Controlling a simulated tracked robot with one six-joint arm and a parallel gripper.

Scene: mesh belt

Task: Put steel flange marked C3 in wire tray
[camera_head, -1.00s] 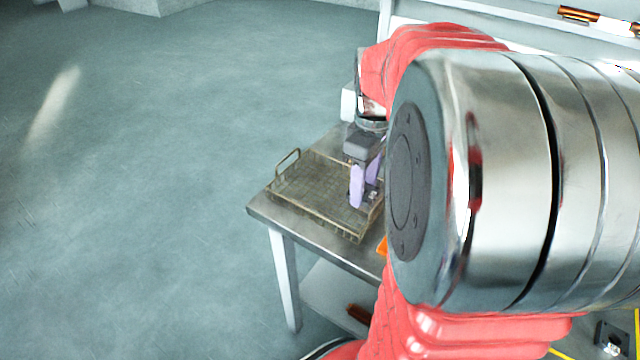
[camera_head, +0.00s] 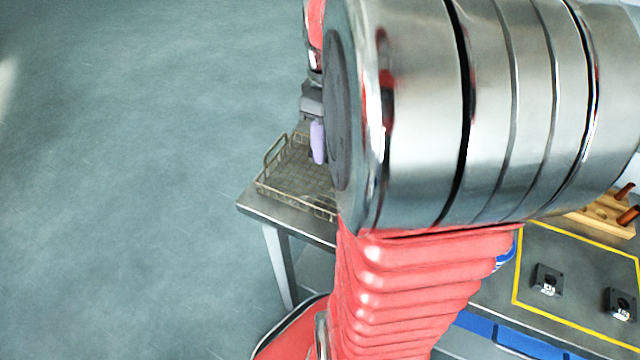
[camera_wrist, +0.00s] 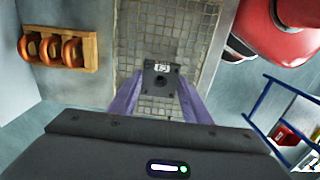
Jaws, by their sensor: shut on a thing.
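My gripper (camera_wrist: 159,92) is shut on a dark square steel flange (camera_wrist: 161,76) with a round hole and a small white label. The label is too small to read surely. In the wrist view the flange sits between the purple fingers, over the mesh floor of the wire tray (camera_wrist: 152,22). In the head view the wire tray (camera_head: 272,179) stands on the end of a steel table. One purple finger (camera_head: 317,143) shows above the tray; my arm hides the rest and the flange. The gap between flange and tray floor cannot be told.
Two dark square flanges (camera_head: 547,280) (camera_head: 622,304) with white labels lie inside a yellow outline at right. A wooden rack (camera_head: 606,214) stands behind them. In the wrist view a rack with orange rings (camera_wrist: 72,50) is left of the tray. Open floor lies left of the table.

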